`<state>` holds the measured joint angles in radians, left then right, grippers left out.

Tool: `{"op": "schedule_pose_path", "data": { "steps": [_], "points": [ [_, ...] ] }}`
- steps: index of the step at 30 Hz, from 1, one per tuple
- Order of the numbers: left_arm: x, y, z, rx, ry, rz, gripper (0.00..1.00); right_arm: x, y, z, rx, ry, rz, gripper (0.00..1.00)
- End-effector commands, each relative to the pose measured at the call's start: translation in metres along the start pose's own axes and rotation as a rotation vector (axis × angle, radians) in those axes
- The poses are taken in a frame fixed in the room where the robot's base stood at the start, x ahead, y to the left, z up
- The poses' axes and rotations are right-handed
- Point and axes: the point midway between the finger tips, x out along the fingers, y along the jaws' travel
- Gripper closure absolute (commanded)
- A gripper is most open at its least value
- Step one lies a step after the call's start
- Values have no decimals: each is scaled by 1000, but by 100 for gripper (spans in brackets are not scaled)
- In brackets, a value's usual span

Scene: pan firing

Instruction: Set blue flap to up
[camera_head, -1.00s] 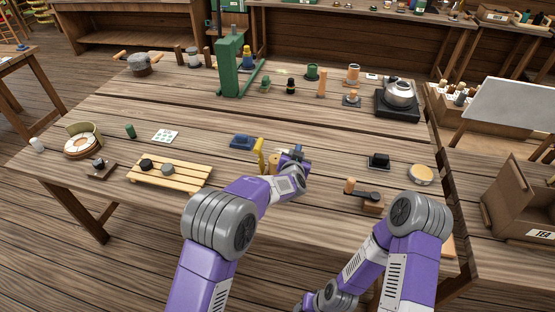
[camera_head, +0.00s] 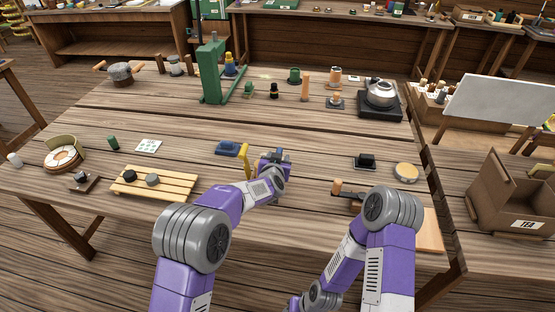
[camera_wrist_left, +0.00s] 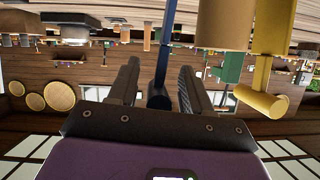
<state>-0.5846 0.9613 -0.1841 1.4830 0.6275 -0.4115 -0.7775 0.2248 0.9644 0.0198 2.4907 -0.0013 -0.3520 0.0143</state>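In the left wrist view a blue bar with a rounded end (camera_wrist_left: 162,50) reaches down between the two dark fingers of my left gripper (camera_wrist_left: 158,88); it looks like the blue flap. The fingers stand apart with a gap on each side of it. A yellow bar with a rounded end (camera_wrist_left: 262,100) is to the right, outside the fingers. In the head view my left gripper (camera_head: 275,158) is at the middle of the table, right of an upright yellow piece (camera_head: 245,160). The gripper hides most of the blue flap there. My right gripper is out of view.
A blue block (camera_head: 227,148) lies behind the yellow piece. A slatted wooden rack (camera_head: 175,186) with dark lumps is to the left. A black block (camera_head: 365,161) and a round tin (camera_head: 406,172) are to the right. A tan cylinder (camera_wrist_left: 223,25) is close to the left gripper.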

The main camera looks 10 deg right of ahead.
Motion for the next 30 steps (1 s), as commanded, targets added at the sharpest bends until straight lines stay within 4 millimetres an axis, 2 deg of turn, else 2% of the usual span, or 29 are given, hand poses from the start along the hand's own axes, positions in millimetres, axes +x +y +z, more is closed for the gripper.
{"op": "schedule_pose_path", "data": {
  "steps": [10, 22, 30],
  "points": [
    [-6, 0, 0, 1, -2, 0, 51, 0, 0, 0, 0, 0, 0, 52],
    [-60, 0, -2, 0, 1, 1, 51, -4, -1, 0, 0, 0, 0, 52],
    [-76, 0, 0, 0, 0, 0, 51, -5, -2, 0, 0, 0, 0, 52]
  ]
}}
